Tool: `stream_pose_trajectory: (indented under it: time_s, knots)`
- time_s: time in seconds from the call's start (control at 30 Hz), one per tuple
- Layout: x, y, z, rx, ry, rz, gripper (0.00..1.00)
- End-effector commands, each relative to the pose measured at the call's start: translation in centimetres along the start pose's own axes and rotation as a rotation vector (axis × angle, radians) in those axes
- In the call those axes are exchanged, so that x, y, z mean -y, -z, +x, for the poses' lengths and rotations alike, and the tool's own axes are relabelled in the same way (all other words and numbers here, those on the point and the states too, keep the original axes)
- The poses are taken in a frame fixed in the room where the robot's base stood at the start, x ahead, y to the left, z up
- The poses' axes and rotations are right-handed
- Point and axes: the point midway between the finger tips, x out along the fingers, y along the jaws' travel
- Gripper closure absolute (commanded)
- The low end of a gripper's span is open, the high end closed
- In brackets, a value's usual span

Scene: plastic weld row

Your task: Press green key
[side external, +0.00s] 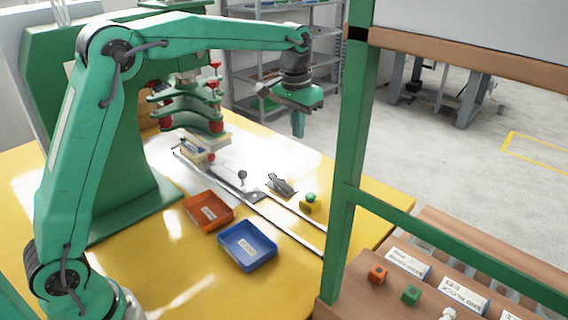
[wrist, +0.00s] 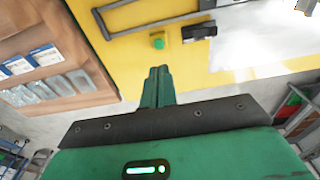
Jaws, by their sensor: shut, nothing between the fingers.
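The green key (side external: 311,197) is a small round green button on a little yellow block (side external: 307,207) on the yellow table. It also shows in the wrist view (wrist: 158,43), above my fingertips in the picture. My gripper (side external: 298,134) is shut and empty, with its fingers pointing down. It hangs in the air well above the table, apart from the key. In the wrist view, the two fingers (wrist: 158,72) lie side by side below the key in the picture. Nothing covers the key in either view.
A black clamp (side external: 281,185) sits beside the key. An orange tray (side external: 232,221) and a blue tray (side external: 226,251) stand nearer the front. A green post (side external: 350,140) stands right of the key.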

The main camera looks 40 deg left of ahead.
Motion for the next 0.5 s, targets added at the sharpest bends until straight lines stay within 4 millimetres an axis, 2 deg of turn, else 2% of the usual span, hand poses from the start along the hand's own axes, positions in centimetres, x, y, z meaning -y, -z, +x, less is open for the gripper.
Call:
stream_pose_trajectory:
  time_s: [0.2, 0.5]
  knots:
    - [-0.6, 2.5, 3.0, 0.045, 0.003, 0.000, 1.00]
    - [-1.0, 4.2, 5.5, 0.080, 0.005, 0.000, 1.00]
